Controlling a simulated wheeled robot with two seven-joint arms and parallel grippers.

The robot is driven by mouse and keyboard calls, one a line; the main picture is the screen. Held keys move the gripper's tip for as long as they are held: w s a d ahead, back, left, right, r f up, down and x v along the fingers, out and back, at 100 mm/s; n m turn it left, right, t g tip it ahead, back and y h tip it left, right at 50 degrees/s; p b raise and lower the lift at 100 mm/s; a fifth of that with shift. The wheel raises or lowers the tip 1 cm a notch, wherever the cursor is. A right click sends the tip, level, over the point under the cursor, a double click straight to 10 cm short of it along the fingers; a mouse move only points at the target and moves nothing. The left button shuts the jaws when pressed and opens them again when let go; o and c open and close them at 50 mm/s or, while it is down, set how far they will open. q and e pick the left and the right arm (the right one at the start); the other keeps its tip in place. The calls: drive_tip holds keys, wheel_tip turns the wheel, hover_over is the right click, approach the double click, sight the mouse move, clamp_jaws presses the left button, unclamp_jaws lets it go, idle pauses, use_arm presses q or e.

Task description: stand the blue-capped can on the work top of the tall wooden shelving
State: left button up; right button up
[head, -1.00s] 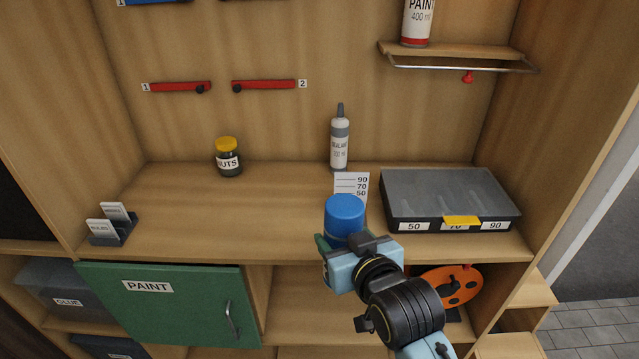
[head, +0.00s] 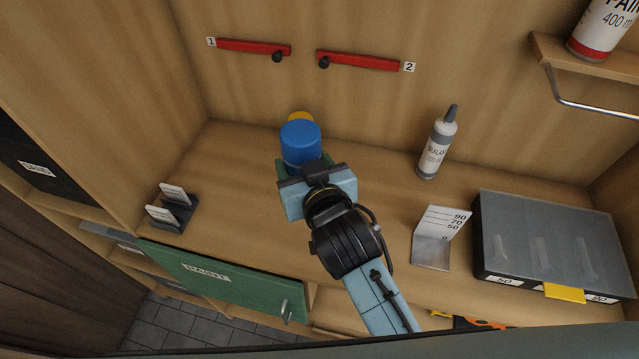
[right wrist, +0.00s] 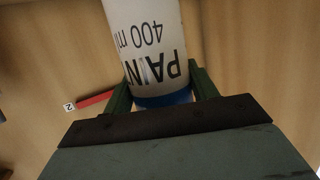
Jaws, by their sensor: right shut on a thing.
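The blue-capped can (head: 300,143) is held by my right gripper (head: 305,168); in the head view its blue cap shows from above. In the right wrist view the can's white body (right wrist: 145,45) reads PAINT 400 ml upside down, with blue below the lettering and a green finger on each side. The can is over the left back part of the work top (head: 235,215) of the wooden shelving. Its base is hidden, so I cannot tell whether it touches the wood. My left gripper is not in view.
A yellow-lidded jar (head: 300,116) is mostly hidden right behind the can. A sealant bottle (head: 437,145), a marked metal stand (head: 432,250) and a grey case (head: 545,240) are to the right. A small card holder (head: 178,208) stands at left. Bare wood lies between it and the can.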

wheel_tip(320, 180, down, 3)
drive_tip(key=shift+w, duration=0.1)
drive_tip(key=shift+f, duration=0.35)
wheel_tip(320, 180, down, 4)
drive_tip(key=shift+r+b, duration=0.2)
drive_tip(key=shift+b, duration=0.1)
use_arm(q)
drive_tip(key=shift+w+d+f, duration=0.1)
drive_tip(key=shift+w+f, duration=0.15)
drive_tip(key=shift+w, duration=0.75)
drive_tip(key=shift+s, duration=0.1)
use_arm(e)
drive_tip(key=shift+f, duration=0.1)
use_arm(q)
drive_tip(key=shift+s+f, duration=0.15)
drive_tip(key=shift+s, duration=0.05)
use_arm(e)
drive_tip(key=o, duration=1.2)
drive_tip(key=shift+f, duration=0.1)
drive_tip(key=shift+o, duration=0.2)
